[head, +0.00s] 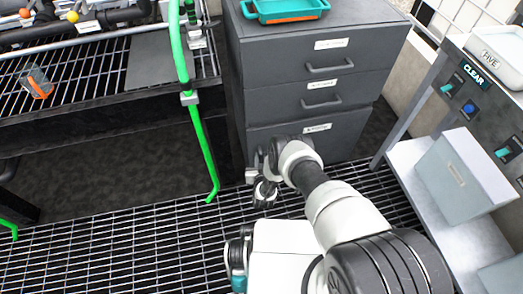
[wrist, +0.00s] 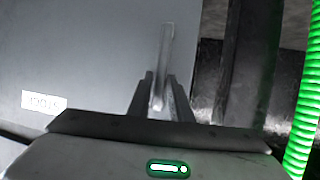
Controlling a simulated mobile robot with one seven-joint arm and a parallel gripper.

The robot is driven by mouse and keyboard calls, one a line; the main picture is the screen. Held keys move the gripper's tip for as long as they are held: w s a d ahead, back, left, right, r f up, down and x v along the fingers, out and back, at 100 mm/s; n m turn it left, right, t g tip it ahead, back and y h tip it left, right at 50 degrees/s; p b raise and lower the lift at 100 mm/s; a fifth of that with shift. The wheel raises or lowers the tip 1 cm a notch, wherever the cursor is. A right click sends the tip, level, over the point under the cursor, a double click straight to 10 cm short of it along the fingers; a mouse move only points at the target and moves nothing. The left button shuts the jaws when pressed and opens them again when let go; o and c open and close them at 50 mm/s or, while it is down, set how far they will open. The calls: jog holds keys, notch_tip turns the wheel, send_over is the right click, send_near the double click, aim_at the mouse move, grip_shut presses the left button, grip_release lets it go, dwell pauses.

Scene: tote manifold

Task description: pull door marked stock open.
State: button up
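A dark grey cabinet (head: 312,75) has two drawers above a lower door (head: 343,142). The door carries a small white label (head: 318,128), too small to read. My gripper (head: 265,188) is low at the door's left side, partly hidden by my arm. In the wrist view, a thin upright handle (wrist: 167,45) stands out from a grey panel (wrist: 90,55). The two fingers of my gripper (wrist: 161,88) are on either side of the handle's lower part. I cannot tell whether they press on it. A white label (wrist: 44,101) on the panel is unclear. The panel looks closed.
A bright green hose (head: 195,120) hangs left of the cabinet; it also shows at the wrist view's right edge (wrist: 306,100). A black rack (head: 90,95) stands left, a grey bench with a bin (head: 465,175) right. Open grating floor (head: 130,240) lies in front.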

jog(key=shift+w+f, duration=0.15)
grip_shut()
